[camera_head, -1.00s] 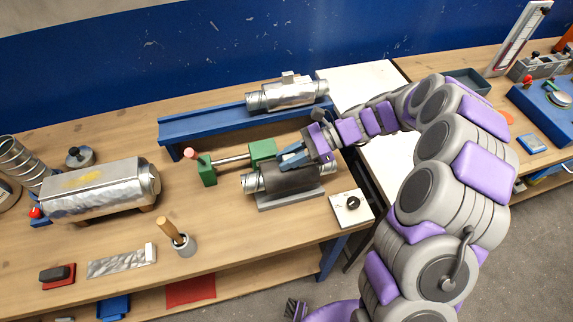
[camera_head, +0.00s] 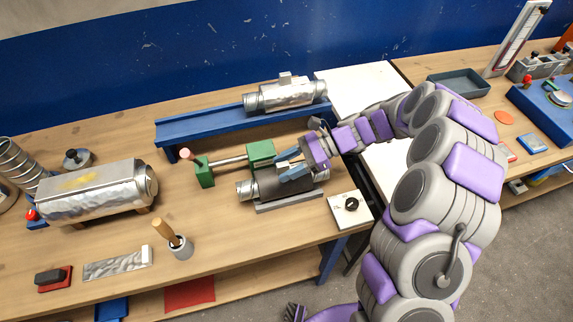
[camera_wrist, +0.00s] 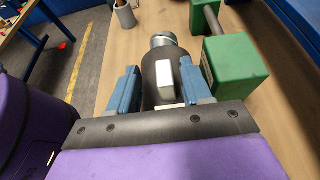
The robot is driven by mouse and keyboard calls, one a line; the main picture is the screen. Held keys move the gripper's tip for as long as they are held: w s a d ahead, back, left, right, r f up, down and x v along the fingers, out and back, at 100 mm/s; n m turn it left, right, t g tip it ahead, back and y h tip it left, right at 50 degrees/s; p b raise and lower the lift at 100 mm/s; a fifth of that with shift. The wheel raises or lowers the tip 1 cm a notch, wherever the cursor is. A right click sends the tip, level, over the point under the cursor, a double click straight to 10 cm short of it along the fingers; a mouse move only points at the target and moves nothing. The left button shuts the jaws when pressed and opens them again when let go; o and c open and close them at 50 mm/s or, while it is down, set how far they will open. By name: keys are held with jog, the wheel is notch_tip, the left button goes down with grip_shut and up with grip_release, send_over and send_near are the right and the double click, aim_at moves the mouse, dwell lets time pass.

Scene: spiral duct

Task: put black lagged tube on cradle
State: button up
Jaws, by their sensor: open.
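The black lagged tube (camera_head: 270,187) has a dark sleeve and bare silver ends. It lies on a low grey cradle-like base (camera_head: 290,201) near the front of the bench. In the wrist view the tube (camera_wrist: 157,64) runs away from me, with a white block (camera_wrist: 186,76) on top. A blue rail-like stand (camera_head: 205,127) behind bears a silver tube (camera_head: 284,95).
A green clamp (camera_head: 204,172) with a steel bar stands just behind and left of the tube. A white box with a black knob (camera_head: 349,208) is at the right. A large silver duct (camera_head: 95,192) and a mallet in a cup (camera_head: 178,243) stand left.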

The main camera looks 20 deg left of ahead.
jog(key=p+v, duration=0.3)
jog(key=v, duration=0.8)
jog(key=shift+w+d+r, duration=0.1)
jog(key=shift+w+d, duration=0.1)
jog(key=shift+d, duration=0.05)
jog(key=shift+a, duration=0.15)
jog(key=shift+s+r, duration=0.1)
jog(key=s+d+r+n+t+h, duration=0.1)
jog(key=s+d+r+n+h, duration=0.15)
jog(key=s+r, duration=0.35)
jog(key=s+d+r+n+h, duration=0.1)
jog(key=s+r+n+h, duration=0.2)
jog(key=s, duration=0.5)
jog(key=s+d+n+t+h, duration=0.2)
jog(key=s+d+n+h, duration=0.1)
jog(key=s+d, duration=0.4)
jog(key=s+d+n+t+h, duration=0.2)
jog(key=s+d, duration=0.5)
jog(key=s, duration=0.4)
jog(key=shift+f+n+h, duration=0.25)
jog(key=shift+n+h, duration=0.2)
jog(key=shift+n, duration=0.2)
